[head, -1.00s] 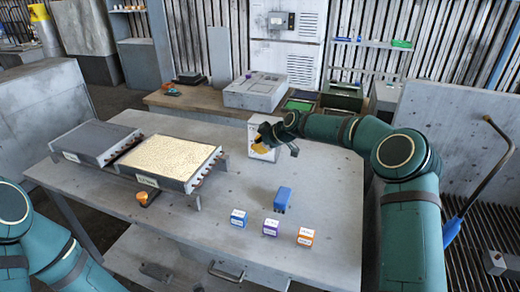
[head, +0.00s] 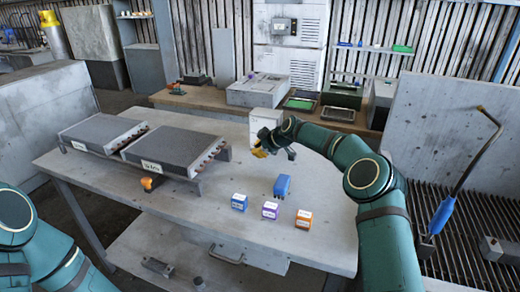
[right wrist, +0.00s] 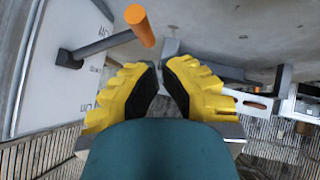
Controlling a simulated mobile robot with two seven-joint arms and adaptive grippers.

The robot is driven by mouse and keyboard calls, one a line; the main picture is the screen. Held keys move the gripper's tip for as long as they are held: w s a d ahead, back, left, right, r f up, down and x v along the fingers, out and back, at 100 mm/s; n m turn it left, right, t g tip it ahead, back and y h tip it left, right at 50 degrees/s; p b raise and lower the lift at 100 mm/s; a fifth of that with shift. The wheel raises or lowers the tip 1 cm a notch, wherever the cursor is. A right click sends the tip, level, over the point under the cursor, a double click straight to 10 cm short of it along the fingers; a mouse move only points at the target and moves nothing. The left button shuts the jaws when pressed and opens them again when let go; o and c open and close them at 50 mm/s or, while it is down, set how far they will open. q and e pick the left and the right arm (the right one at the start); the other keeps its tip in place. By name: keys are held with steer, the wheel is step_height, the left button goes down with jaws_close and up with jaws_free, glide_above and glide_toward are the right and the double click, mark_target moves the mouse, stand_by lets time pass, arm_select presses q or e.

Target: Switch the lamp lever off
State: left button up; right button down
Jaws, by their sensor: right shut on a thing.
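The lamp lever (right wrist: 105,42) is a grey rod with an orange knob on a white box (right wrist: 62,70), seen in the right wrist view. In the head view the white box (head: 265,122) stands at the back of the table. The exact contact is unclear. In the head view the right gripper (head: 260,146) is in front of the box and hides the lever. The right panel (head: 172,150) on the table is dark grey, like the left panel (head: 103,132). My left gripper is out of view.
An orange knob (head: 148,184) sits before the panels. The table (head: 225,185) is bare between the panels and cubes. A blue-handled bent rod (head: 442,214) stands at right.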

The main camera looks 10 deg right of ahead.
steer(key=shift+f, duration=0.4)
steer(key=shift+w+f, duration=0.1)
steer(key=shift+f, duration=0.2)
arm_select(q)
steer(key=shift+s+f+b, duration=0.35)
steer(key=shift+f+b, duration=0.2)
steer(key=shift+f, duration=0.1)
arm_select(e)
steer(key=shift+w+f, duration=0.15)
steer(key=shift+f, duration=0.35)
steer(key=shift+d, duration=0.1)
